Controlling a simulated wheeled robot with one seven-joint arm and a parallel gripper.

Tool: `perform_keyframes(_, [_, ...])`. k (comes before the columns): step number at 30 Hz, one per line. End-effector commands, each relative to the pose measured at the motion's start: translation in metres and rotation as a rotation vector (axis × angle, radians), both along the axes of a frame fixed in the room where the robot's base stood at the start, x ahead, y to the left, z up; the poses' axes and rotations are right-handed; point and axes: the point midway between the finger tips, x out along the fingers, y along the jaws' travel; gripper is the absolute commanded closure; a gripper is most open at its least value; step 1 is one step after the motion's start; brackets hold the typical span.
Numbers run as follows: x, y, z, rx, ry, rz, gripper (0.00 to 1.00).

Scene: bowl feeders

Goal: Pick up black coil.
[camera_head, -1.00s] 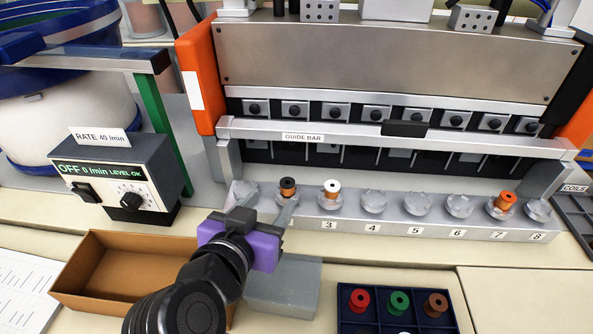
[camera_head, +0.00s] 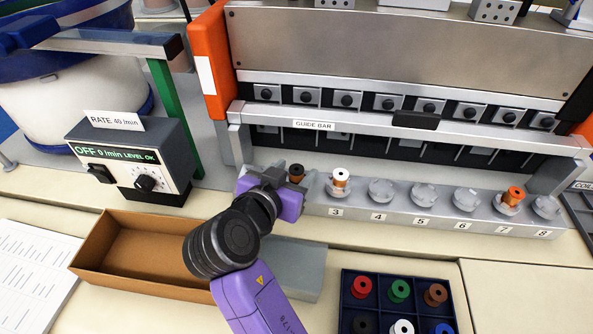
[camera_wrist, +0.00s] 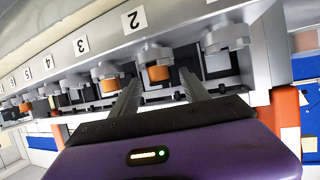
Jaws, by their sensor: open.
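A copper-wound coil with a dark top (camera_head: 297,172) sits on the holder at station 2 of the grey rail, partly hidden by my gripper. In the wrist view its orange winding (camera_wrist: 158,74) shows between my two fingers, close to their tips. My gripper (camera_head: 285,180) is open, with a finger on each side of this coil; I cannot tell whether either touches it. A black spool (camera_head: 365,323) also sits in the dark blue tray (camera_head: 345,292), cut by the lower picture edge.
A white-topped coil (camera_head: 340,180) stands close by at station 3, and an orange-topped coil (camera_head: 512,197) at station 7. The guide bar (camera_head: 365,131) runs above and behind the rail. An empty cardboard box (camera_head: 90,262) and a grey block (camera_head: 300,265) lie in front.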

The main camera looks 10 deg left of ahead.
Motion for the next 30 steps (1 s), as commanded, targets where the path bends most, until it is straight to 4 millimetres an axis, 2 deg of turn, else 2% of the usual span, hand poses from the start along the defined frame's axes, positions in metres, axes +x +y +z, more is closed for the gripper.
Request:
perform_keyframes(2, [0.0, 0.0, 0.0, 0.0, 0.0, 0.0, 0.46])
perform_keyframes(3, [0.0, 0.0, 0.0, 0.0, 0.0, 0.0, 0.5])
perform_keyframes(11, [0.0, 0.0, 0.0, 0.0, 0.0, 0.0, 1.0])
perform_keyframes(23, [0.0, 0.0, 0.005, 0.0, -0.002, 0.001, 1.0])
perform_keyframes(26, [0.0, 0.0, 0.012, 0.002, -0.003, 0.0, 1.0])
perform_keyframes(30, [0.0, 0.001, 0.033, 0.003, -0.004, 0.0, 1.0])
